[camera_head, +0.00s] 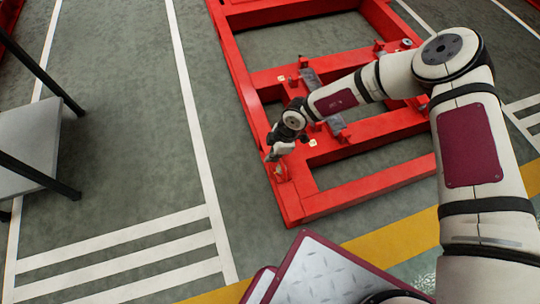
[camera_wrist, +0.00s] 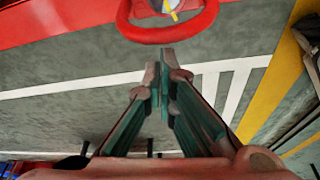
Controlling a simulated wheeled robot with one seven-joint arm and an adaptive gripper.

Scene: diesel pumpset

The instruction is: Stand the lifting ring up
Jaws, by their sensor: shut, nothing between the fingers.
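The lifting ring is a red loop (camera_wrist: 168,36) at the top of the wrist view, cut off by the picture edge. A yellow and whitish part shows inside it. In the head view a small red ring (camera_head: 282,176) is at the near left corner of the red frame, just below my gripper (camera_head: 272,157). I cannot tell how far it is tilted. In the wrist view my gripper (camera_wrist: 163,72) is shut and empty, with its fingertips just below the loop's near edge. I cannot tell whether they touch it.
The red base frame (camera_head: 345,184) lies on the grey floor (camera_head: 115,150), with several small brackets on its beams. A grey table with dark legs (camera_head: 28,140) is at the far left. Open floor with white lines lies left of the frame.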

